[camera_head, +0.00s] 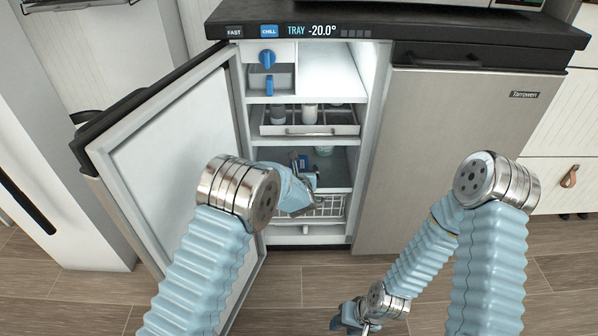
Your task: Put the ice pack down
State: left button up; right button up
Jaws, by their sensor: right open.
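My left gripper (303,172) is inside the open freezer (246,140), in the middle compartment above the wire basket (325,207). Small blue and dark parts show at its tip. I cannot tell whether they are its fingers or an ice pack, and its jaw state is not clear. No ice pack can be clearly made out; my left forearm and wrist hide part of the compartment. My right gripper (350,318) is low over the floor at the bottom edge of the view, partly cut off, open and outside the freezer.
The freezer door (165,160) stands open on the left. A drawer (310,131) with several containers sits above my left gripper. A closed steel door (450,150) is on the right, under a dark countertop (400,24). Wooden floor (300,290) lies clear in front.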

pick_arm(q)
jog(key=shift+r+p, duration=0.25)
jog(key=shift+p, duration=0.05)
jog(key=v, duration=1.2)
jog(key=shift+p, duration=0.3)
jog(key=shift+f, duration=0.1)
